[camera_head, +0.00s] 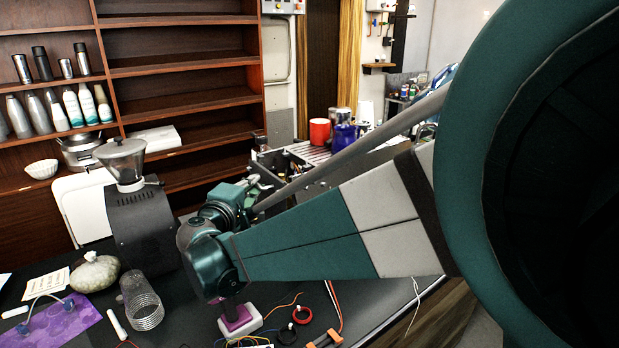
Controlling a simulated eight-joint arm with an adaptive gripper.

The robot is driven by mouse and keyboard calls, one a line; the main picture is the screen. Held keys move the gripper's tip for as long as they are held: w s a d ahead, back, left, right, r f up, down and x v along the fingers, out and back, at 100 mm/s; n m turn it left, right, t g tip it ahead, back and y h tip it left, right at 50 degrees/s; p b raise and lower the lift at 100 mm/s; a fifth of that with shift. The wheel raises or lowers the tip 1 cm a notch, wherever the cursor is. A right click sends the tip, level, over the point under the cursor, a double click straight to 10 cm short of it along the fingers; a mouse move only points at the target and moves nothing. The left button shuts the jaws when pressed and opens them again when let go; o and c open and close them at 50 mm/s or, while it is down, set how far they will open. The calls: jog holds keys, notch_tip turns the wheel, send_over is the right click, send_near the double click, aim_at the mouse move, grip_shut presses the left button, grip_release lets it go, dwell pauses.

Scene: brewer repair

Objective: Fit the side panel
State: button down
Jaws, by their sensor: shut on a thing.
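My gripper (256,187) is at the end of my teal wrist, left of centre, above the far edge of the dark workbench. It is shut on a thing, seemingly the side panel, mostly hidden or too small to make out. The open brewer housing (291,163) stands just beyond and to the right of my gripper, with dark metal parts showing inside. I cannot tell whether the held thing touches the housing. My arm covers the housing's lower right.
A grinder (137,215) stands left of my wrist, with a white board (85,207) behind it. A mesh cylinder (141,299), a purple mat (60,325) and loose wires (262,330) lie in front.

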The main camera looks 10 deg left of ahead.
jog(key=shift+w+d, duration=1.3)
jog(key=shift+d, duration=0.1)
dwell(2.5)
jog(key=shift+f, duration=0.35)
dwell(1.0)
dwell(0.3)
jog(key=c, duration=2.5)
grip_release()
jog(key=shift+o, duration=0.2)
jog(key=shift+s, duration=0.1)
jog(key=s+r, duration=0.1)
jog(key=s, duration=1)
jog(key=shift+s+a, duration=0.3)
jog(key=shift+s, duration=0.1)
jog(key=shift+r, duration=0.1)
